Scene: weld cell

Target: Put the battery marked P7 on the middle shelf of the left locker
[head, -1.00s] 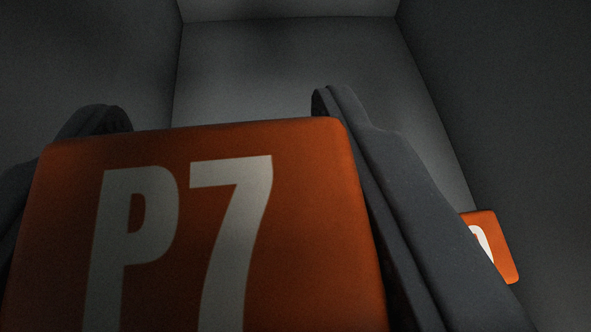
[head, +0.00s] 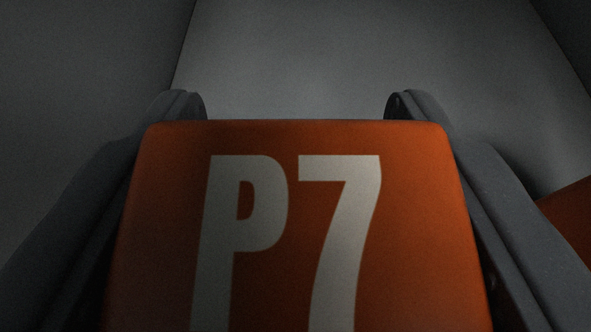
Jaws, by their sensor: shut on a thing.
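The orange battery marked P7 (head: 270,270) fills the lower middle of the head view, its white lettering facing me. My gripper (head: 295,112) is shut on it, with one dark grey finger along each side. The battery is inside a dark grey compartment, in front of a plain surface (head: 350,60). I cannot tell which locker or shelf this is. Whether the battery touches the surface below is hidden.
A second orange object (head: 572,222) shows partly at the right edge, just beyond my right finger. A grey wall (head: 80,80) stands at the left, and a darker wall (head: 572,30) at the upper right. Clear surface lies ahead of the battery.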

